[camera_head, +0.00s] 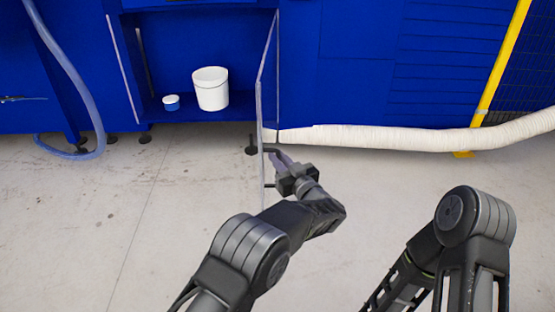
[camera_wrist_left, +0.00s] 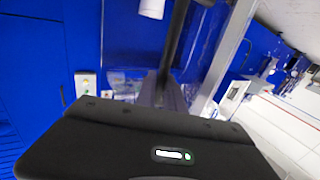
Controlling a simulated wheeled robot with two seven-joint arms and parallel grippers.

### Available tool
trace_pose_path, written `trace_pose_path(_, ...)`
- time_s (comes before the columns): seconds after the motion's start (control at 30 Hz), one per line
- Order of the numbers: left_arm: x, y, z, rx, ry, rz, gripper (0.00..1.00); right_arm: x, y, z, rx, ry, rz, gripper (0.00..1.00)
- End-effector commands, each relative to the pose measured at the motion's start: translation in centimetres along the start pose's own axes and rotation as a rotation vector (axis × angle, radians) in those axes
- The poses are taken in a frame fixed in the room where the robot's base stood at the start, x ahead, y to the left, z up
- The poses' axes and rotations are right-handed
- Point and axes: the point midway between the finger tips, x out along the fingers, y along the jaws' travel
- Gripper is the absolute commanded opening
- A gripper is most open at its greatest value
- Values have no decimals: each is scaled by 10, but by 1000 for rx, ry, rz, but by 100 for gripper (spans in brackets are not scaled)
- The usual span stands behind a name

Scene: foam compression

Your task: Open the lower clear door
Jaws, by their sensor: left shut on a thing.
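The lower clear door (camera_head: 267,75) stands swung open on the right side of the blue cabinet's lower compartment, seen nearly edge-on in the head view. Its black bar handle (camera_wrist_left: 175,45) runs down between my left fingers in the left wrist view. My left gripper (camera_head: 279,158) is shut on this handle, on the right side of the door panel. The fingers partly cover the handle. Part of my right arm shows at the lower right of the head view, but its gripper is out of view.
Inside the open compartment stand a white bucket (camera_head: 211,89) and a small blue-and-white tub (camera_head: 171,102). A white hose (camera_head: 400,138) lies along the cabinet base at right. A clear bluish hose (camera_head: 75,80) hangs at left. The floor (camera_head: 120,220) in front is clear.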

Motion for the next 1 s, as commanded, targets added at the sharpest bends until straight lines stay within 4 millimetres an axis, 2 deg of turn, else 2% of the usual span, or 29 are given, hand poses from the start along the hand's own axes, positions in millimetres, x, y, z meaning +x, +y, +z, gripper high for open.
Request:
trace_pose_path(0.1, 3, 0, -5, -4, 8, 2, 0, 0, 0, 0, 0, 0, 0, 36)
trace_pose_path(0.13, 3, 0, -5, -4, 8, 2, 15, 0, 0, 0, 0, 0, 0, 36)
trace_pose_path(0.37, 2, 0, -3, -2, 4, 1, 34, 0, 0, 0, 0, 0, 0, 36)
trace_pose_path(0.73, -4, 0, -2, -1, 1, 1, 34, -2, 0, 0, 0, -1, 0, 36)
trace_pose_path(0.87, -17, 1, -3, 1, 1, 3, 34, -7, -2, 0, 0, -3, 0, 36)
trace_pose_path(1.0, -40, 1, -4, 0, 1, 4, 34, -14, -4, 1, 0, -7, 0, 36)
